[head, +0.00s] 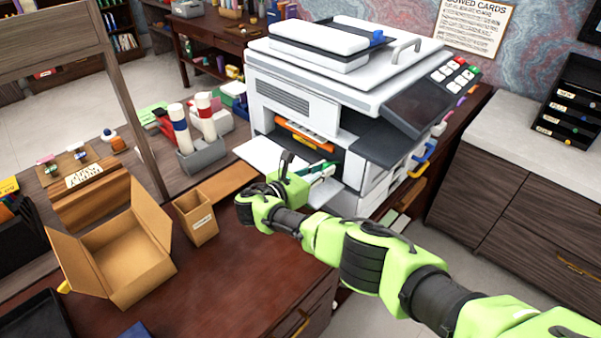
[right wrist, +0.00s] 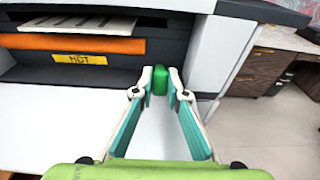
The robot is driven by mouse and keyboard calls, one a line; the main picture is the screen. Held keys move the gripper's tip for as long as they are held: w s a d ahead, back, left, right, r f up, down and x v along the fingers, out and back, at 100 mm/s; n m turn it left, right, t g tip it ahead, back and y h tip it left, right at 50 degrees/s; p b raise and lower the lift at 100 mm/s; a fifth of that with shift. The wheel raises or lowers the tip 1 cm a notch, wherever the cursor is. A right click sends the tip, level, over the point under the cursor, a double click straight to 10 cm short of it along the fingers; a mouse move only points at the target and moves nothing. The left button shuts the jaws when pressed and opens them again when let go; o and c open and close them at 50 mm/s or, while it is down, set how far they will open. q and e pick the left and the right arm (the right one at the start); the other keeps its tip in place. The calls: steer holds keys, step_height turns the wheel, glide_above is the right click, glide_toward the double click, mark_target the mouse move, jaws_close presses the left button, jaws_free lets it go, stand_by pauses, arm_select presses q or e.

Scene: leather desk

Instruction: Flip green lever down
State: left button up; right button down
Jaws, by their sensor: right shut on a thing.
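The green lever (right wrist: 160,80) is a short green block in the right wrist view, near the right side of the printer's opening. My right gripper (right wrist: 160,84) is closed around it, one fingertip on each side. In the head view my right gripper (head: 326,169) reaches into the open front of the white printer (head: 292,98). The lever is hard to make out there, among the fingers. My left gripper is not in view.
An orange roller (right wrist: 80,43) with a yellow HOT label (right wrist: 80,59) lies across the opening, left of my fingers. A white flap (head: 262,153) hangs open below. An open cardboard box (head: 118,248) and a small brown bin (head: 196,219) stand on the desk.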

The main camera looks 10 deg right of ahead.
steer(key=shift+f+t+h+b, duration=0.4)
steer(key=shift+f+t+b, duration=0.15)
steer(key=shift+b, duration=0.45)
steer(key=shift+d+f+b, duration=0.1)
steer(key=shift+d+b, duration=0.05)
steer(key=shift+b, duration=0.55)
steer(key=shift+h, duration=0.4)
steer(key=shift+b, duration=0.35)
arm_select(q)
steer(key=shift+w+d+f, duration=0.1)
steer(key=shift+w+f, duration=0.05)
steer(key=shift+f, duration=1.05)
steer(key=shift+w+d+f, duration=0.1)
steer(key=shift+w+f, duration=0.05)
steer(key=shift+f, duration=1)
arm_select(e)
steer(key=shift+r+t, duration=0.2)
steer(key=shift+t, duration=0.05)
steer(key=c, duration=2)
jaws_free()
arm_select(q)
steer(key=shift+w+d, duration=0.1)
arm_select(e)
steer(key=shift+w+f, duration=0.1)
steer(key=shift+f, duration=0.15)
steer(key=v, duration=1.2)
